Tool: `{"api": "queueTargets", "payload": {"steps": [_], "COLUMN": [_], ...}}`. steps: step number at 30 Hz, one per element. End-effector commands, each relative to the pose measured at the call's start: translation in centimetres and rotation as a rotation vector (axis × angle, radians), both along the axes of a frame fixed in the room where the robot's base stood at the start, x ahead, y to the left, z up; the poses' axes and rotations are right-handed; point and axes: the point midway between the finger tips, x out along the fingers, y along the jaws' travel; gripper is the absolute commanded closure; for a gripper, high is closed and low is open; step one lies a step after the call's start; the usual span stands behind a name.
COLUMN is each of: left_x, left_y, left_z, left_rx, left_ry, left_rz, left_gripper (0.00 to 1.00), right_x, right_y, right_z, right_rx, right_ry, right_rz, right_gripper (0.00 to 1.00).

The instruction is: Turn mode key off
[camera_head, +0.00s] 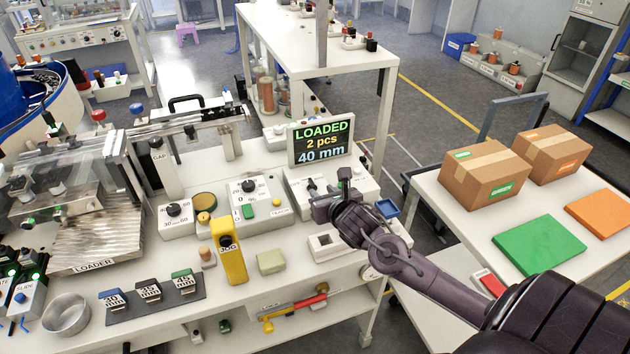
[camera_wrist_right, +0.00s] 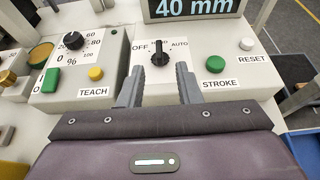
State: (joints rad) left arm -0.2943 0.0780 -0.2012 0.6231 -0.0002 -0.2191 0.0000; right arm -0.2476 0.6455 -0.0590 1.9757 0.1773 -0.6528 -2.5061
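The mode key is a black rotary knob (camera_wrist_right: 159,55) on a light grey panel in the right wrist view. OFF is printed to its left and AUTO to its right; its grip stands roughly upright between the two labels. My right gripper (camera_wrist_right: 158,78) is open, with its grey fingers apart on either side below the knob. I see nothing held between them. In the head view my right gripper (camera_head: 331,186) is over the panel below the display and partly hides the controls there. My left gripper is not in view.
A display (camera_head: 320,142) reading LOADED, 2 pcs, 40 mm stands behind the panel. A green STROKE button (camera_wrist_right: 215,64) and a white RESET button (camera_wrist_right: 247,44) are right of the knob. A yellow TEACH button (camera_wrist_right: 96,73) and percent dial (camera_wrist_right: 74,41) are left.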

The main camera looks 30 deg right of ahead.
Motion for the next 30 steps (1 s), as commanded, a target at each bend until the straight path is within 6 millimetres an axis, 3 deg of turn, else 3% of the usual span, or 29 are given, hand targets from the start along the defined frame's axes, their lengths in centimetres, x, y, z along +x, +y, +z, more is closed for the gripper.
{"api": "queueTargets", "payload": {"steps": [5, 12, 18, 23, 30], "left_x": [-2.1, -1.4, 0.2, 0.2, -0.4], "left_y": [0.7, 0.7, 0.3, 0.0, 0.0], "left_z": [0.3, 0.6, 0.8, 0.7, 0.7], "left_rx": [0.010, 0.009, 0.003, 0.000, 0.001], "left_ry": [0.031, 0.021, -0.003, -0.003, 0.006], "left_rz": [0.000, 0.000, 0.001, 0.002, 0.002], "left_gripper": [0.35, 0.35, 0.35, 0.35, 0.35], "right_x": [2.7, 5.2, 5.8, 5.8, 5.8], "right_y": [-0.6, -1.2, -1.3, -1.3, -1.3], "right_z": [-0.9, -2.1, -2.5, -2.5, -2.4], "right_rx": [0.004, 0.003, 0.002, 0.002, 0.002], "right_ry": [-0.002, -0.001, 0.001, 0.001, 0.001], "right_rz": [-0.003, -0.001, 0.001, 0.001, 0.001], "right_gripper": [0.69, 0.69, 0.69, 0.69, 0.98]}}
